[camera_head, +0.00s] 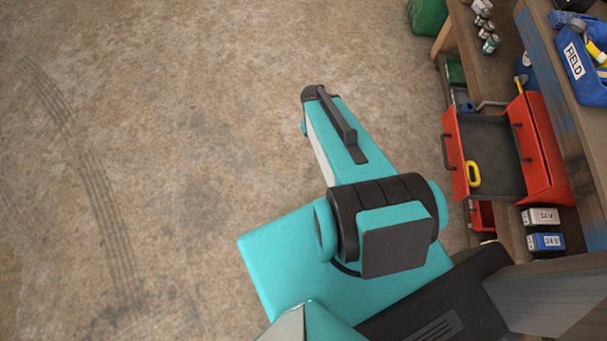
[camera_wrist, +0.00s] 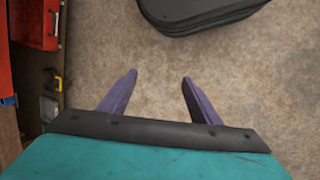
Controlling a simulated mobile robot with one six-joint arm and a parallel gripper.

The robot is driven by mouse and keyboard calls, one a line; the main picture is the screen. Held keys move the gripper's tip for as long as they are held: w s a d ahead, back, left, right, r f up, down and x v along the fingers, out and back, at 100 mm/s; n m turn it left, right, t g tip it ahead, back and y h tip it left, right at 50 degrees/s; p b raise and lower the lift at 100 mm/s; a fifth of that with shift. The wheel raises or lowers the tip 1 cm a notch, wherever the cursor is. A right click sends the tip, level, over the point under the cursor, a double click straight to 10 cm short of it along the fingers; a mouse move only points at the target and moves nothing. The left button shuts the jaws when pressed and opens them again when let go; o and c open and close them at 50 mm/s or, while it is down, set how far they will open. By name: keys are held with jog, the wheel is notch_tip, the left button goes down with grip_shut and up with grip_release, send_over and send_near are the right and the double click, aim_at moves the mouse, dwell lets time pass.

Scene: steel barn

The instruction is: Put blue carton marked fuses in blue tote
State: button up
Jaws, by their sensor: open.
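A blue tote (camera_head: 574,62) with a white label reading "FIELD" stands on the upper shelf at the far right of the head view, cut off by the frame edge. Yellow and blue items show in it. I cannot make out a blue carton marked fuses in either view. My gripper (camera_wrist: 159,77) shows in the wrist view with its two purple fingers apart and nothing between them, over bare floor. In the head view my arm hangs over the floor left of the shelves, and the gripper's fingers are not visible there.
An open red toolbox (camera_head: 546,150) with a yellow-handled item sits on the lower shelf. White (camera_head: 540,217) and blue (camera_head: 545,242) boxes marked "24 V" stand below it. A black case (camera_wrist: 200,14) lies ahead in the wrist view. Floor left of the arm is clear.

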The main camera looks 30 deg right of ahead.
jog(key=s+a+f+n+g+y, duration=0.1)
jog(key=s+a+f+n, duration=0.1)
jog(key=s+a, duration=0.3)
jog(key=s+a+f+n+g, duration=0.1)
jog(key=s+a+f+n, duration=0.2)
jog(key=s+a, duration=0.3)
jog(key=a, duration=0.4)
jog(key=shift+a+f+g+y, duration=0.25)
jog(key=shift+a+g+y, duration=0.05)
jog(key=shift+a+y, duration=0.1)
jog(key=c, duration=0.7)
jog(key=shift+o, duration=0.2)
jog(key=shift+d, duration=0.15)
